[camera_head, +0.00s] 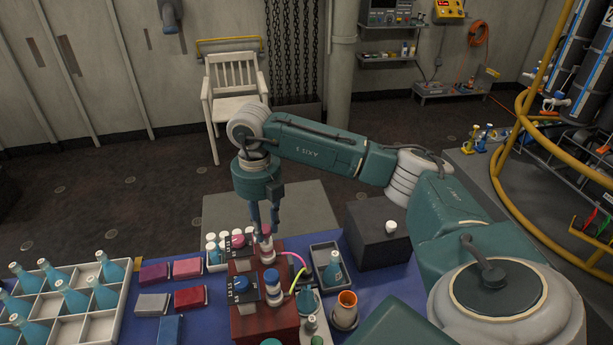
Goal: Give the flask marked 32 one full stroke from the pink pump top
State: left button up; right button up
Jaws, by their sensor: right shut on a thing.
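My right gripper (265,236) points down over the red pump block (249,318). Its fingers are shut around the pink pump top (267,230), which is mostly hidden between them, above a white pump body (267,252). A blue pump top (271,276) stands in front of it on the same block. A teal flask (333,270) stands in a grey tray to the right of the block. Another teal flask (307,301) is close beside the block, near the tubes. I cannot read the number 32 on any flask. My left gripper is not in view.
A white divided crate (84,328) with several teal flasks is at left. Red and grey boxes (190,298) lie beside it on the blue mat. An orange-rimmed cup (347,300) stands right of the block, and a dark box (380,245) sits behind it.

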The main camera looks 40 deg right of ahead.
jog(key=shift+f+b, duration=0.45)
jog(key=shift+f, duration=0.35)
jog(key=shift+r, duration=0.1)
jog(key=o, duration=0.8)
jog(key=shift+o, duration=0.2)
jog(key=shift+r+p, duration=2.3)
jog(key=shift+r, duration=1.25)
